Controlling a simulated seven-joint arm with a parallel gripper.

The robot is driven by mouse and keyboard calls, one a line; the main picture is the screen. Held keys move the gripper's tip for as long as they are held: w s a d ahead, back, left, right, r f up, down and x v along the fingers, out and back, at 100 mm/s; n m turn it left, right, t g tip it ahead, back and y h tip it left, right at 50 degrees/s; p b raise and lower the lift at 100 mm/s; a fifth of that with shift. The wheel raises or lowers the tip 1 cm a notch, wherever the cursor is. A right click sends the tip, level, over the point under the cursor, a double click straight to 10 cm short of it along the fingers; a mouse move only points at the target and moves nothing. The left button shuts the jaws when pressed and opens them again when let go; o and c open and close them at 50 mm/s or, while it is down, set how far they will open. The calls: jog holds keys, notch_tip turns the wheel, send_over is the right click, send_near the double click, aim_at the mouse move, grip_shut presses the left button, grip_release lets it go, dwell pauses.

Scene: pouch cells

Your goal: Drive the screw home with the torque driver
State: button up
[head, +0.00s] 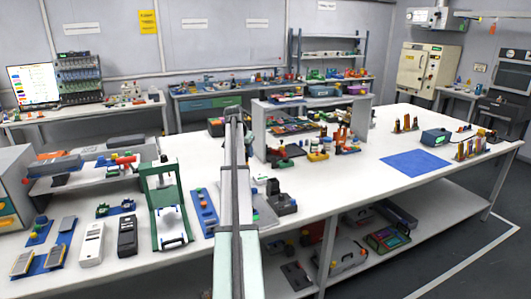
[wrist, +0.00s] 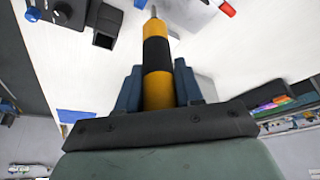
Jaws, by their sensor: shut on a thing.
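In the wrist view my gripper (wrist: 158,72) is shut on the torque driver (wrist: 157,88), which has a yellow and black banded handle. Its thin metal tip (wrist: 153,11) points away from me toward the white bench. Dark blue fingers press on both sides of the handle. The tip appears apart from the objects around it, but its height above the bench is hard to tell. In the head view my arm hides the gripper and driver. I cannot make out the screw in either view.
In the wrist view a black block with a square opening (wrist: 104,25) stands left of the tip, and a red-capped item (wrist: 227,8) lies right. In the head view a green press frame (head: 168,205) stands left of my arm. A blue mat (head: 415,162) lies clear at right.

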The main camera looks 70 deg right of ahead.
jog(key=w+a+m, duration=0.1)
jog(key=w+a, duration=0.3)
jog(key=a, duration=0.1)
jog(key=shift+g, duration=0.3)
jog(key=shift+r, duration=0.1)
dwell(0.3)
notch_tip(320, 180, down, 6)
dwell(0.7)
jog(key=shift+a+f, duration=0.1)
jog(key=shift+f, duration=0.95)
dwell(4.7)
